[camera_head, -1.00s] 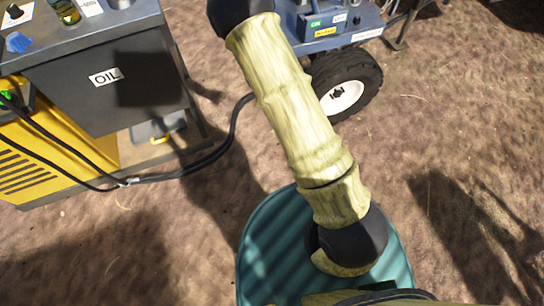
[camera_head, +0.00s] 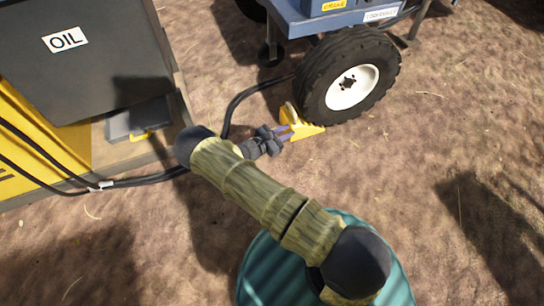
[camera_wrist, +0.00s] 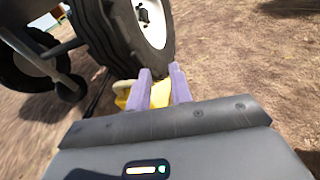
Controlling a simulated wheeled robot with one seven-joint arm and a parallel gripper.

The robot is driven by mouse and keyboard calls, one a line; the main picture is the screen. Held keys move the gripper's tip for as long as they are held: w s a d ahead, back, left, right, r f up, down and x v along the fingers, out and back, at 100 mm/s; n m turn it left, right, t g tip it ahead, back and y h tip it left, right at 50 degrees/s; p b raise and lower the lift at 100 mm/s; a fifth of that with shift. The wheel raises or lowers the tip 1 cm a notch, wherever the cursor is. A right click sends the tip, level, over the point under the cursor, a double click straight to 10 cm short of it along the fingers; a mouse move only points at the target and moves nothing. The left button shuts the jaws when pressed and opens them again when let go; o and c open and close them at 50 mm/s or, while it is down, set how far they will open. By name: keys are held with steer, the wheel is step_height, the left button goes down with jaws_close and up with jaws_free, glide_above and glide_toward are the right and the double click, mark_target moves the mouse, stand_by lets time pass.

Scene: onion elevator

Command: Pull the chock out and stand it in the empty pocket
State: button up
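I cannot make out an empty pocket in these views.
The wheel (camera_head: 349,77) of the blue cart stands right of the chock. A black hose (camera_head: 238,102) runs behind my gripper. A grey cabinet marked OIL (camera_head: 85,55) and a grey box with a yellow handle (camera_head: 130,120) are at left. Open dirt lies at right.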

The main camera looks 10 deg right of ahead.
steer(key=w+a+f+n+t+y+b, duration=0.1)
steer(key=a+f+n+t+b, duration=0.1)
steer(key=f, duration=0.4)
steer(key=w+a+f+n+t+y+b, duration=0.1)
steer(key=a+f+n+t+b, duration=0.1)
steer(key=f, duration=0.4)
steer(key=shift+a+f+n+t+b, duration=0.15)
steer(key=shift+a+n+t+b, duration=0.15)
steer(key=shift+n+t+b, duration=0.6)
steer(key=shift+d+g, duration=0.1)
steer(key=shift+g, duration=0.3)
